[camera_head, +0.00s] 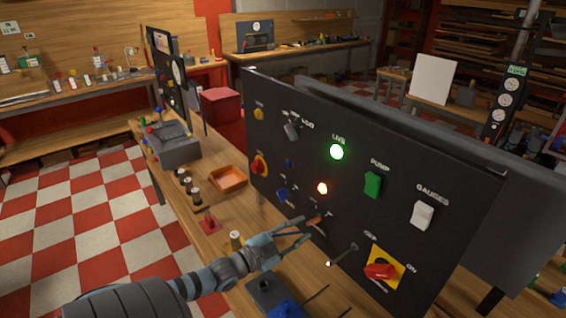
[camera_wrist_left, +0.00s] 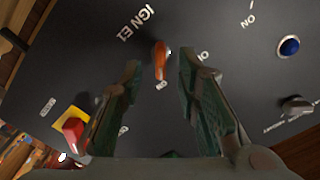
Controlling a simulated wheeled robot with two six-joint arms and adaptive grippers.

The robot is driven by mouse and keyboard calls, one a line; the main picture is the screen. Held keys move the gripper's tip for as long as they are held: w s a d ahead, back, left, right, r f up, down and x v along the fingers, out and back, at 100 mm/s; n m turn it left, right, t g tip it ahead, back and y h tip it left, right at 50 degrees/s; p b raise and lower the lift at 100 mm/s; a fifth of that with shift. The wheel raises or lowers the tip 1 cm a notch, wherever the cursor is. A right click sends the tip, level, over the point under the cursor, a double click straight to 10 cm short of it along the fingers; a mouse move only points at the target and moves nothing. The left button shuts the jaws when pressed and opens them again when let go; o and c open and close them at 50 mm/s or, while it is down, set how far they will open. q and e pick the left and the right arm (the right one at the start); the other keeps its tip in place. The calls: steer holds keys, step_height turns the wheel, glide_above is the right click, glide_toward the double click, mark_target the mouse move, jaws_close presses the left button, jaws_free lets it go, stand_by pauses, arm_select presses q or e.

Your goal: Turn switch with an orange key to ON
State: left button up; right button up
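The orange key (camera_head: 316,222) sits in a switch low on the black upright panel (camera_head: 400,165). In the left wrist view the orange key (camera_wrist_left: 160,58) stands out from the panel near letters reading IGN E1, with smaller, partly readable labels beside it. My left gripper (camera_head: 304,231) is in front of the key. In the left wrist view its two fingers (camera_wrist_left: 160,65) are apart, one on each side of the key, with visible gaps. I cannot tell how far the fingertips are from the panel. My right gripper is not in view.
A grey lever (camera_head: 343,254) and a red rotary handle on a yellow plate (camera_head: 387,266) are right of the key. A blue knob (camera_head: 282,195) is to its left. An orange tray (camera_head: 229,179) and small parts stand on the bench.

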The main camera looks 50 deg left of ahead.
arm_select(q)
steer(key=s, duration=0.7)
steer(key=shift+a, duration=0.3)
